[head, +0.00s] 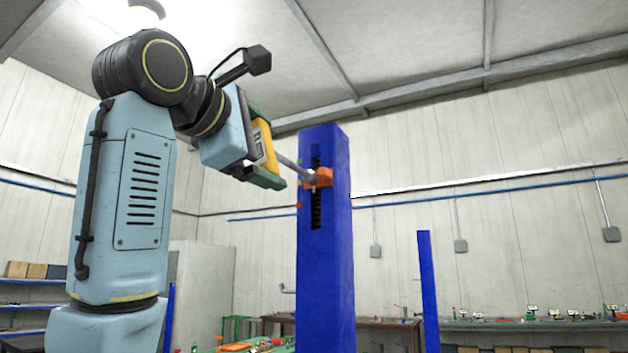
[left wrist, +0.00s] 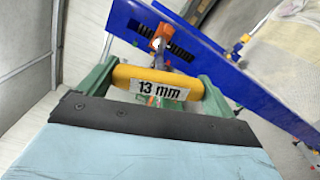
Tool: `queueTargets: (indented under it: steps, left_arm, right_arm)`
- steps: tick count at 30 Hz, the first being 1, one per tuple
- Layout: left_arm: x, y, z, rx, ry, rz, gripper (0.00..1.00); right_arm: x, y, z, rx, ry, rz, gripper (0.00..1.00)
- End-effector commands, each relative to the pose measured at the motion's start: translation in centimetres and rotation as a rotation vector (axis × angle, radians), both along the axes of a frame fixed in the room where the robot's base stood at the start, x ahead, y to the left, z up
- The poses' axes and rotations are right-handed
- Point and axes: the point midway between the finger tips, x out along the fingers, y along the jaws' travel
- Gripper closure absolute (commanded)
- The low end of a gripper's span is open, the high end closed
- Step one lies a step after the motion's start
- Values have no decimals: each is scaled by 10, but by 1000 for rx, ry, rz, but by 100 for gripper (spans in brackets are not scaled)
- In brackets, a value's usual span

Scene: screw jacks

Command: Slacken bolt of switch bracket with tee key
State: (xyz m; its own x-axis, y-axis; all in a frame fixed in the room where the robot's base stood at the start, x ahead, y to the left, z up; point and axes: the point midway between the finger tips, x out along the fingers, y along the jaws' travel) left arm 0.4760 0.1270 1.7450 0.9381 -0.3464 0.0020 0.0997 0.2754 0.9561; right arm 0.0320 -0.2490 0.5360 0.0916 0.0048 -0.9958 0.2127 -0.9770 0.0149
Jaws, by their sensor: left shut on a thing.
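My left gripper (head: 266,160) is shut on the yellow handle of the tee key (head: 263,146). In the left wrist view the tee key's handle (left wrist: 158,84) lies between the green fingers of my left gripper (left wrist: 150,90) and carries a "13 mm" label. The grey shaft points at the orange switch bracket (head: 323,177) on the blue column (head: 325,265). The shaft's tip meets the bracket's front, and the bolt is hidden there; I cannot tell how fully it is seated. The bracket (left wrist: 160,37) also shows in the left wrist view, beside a dark slot. My right gripper is not in view.
A second blue column (head: 428,290) stands to the right. Behind are a workbench (head: 530,325) with small items, a dark table (head: 385,325) and blue shelves (head: 25,308) at left. The space right of the near column is open.

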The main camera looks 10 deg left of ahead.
Motion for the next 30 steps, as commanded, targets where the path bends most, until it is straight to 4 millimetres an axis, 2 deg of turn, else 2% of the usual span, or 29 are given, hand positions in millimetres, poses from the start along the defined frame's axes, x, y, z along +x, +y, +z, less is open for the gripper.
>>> queueTargets:
  steps: [26,30]
  left_arm:
    - [-15,5,1,0,-3,1,50]
    - [-27,9,0,-1,-8,0,50]
  right_arm:
    - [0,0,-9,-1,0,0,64]
    - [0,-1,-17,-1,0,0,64]
